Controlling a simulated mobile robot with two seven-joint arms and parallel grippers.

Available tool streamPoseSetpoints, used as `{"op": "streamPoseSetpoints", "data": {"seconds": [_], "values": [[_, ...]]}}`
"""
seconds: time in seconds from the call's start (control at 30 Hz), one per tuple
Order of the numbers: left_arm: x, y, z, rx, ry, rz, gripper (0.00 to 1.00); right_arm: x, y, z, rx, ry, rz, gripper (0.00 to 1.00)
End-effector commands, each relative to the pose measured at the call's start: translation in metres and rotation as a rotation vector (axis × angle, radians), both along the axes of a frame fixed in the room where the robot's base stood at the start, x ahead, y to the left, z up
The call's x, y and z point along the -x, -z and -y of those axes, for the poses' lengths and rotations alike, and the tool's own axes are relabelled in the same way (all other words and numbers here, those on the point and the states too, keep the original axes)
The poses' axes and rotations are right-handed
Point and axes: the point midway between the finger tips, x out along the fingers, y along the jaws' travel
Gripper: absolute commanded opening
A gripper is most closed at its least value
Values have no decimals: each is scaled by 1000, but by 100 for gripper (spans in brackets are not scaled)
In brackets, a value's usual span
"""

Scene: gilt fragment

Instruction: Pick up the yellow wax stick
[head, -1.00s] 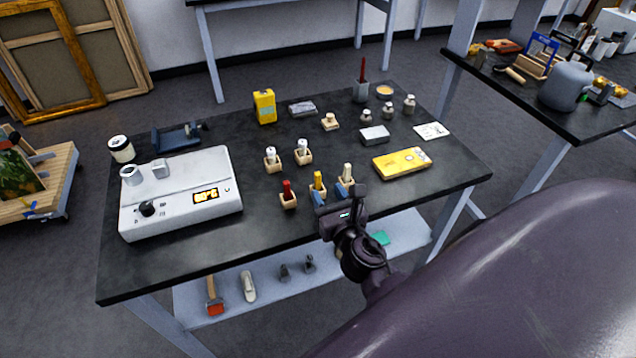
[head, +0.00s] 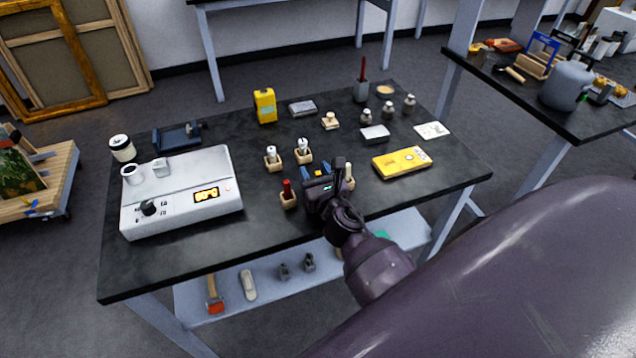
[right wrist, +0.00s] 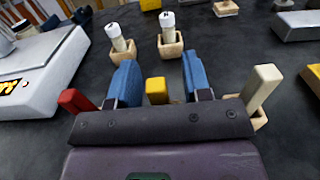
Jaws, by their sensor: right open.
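The yellow wax stick (right wrist: 156,90) shows in the right wrist view between the two blue fingers of my right gripper (right wrist: 159,72), with a gap on each side. Its lower part and its holder are hidden by the gripper body. In the head view my right gripper (head: 315,173) is over the stick's place at the front of the black table and largely hides it. The gripper is open. A red stick (head: 287,188) stands in a wooden block to its left and a pale cream stick (head: 348,172) to its right. My left gripper is not in view.
Two white-topped sticks in wooden blocks (head: 272,154) (head: 304,150) stand just behind. A white heater box (head: 180,192) with a lit display is at left. A yellow flat case (head: 402,162) lies at right on the black table (head: 270,235).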

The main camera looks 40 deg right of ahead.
Motion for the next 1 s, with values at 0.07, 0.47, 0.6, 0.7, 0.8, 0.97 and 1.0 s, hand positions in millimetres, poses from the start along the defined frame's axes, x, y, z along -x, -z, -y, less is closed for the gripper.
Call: {"op": "streamPoseSetpoints", "data": {"seconds": [0.07, 0.47, 0.6, 0.7, 0.8, 0.97, 1.0], "values": [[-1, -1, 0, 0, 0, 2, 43, 0, 0, 0, 0, 0, 0, 45], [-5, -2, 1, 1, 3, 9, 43, 0, 0, 0, 0, 0, 0, 0], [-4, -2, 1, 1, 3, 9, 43, 0, 0, 0, 0, 0, 0, 0], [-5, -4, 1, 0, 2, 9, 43, 0, -2, 0, 1, 0, 1, 0], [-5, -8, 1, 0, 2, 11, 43, 0, -9, 1, 3, -1, 3, 0], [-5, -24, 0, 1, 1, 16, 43, 0, -33, 1, 4, -2, 4, 0], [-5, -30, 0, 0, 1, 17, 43, 0, -41, 0, 5, -3, 5, 0]]}}
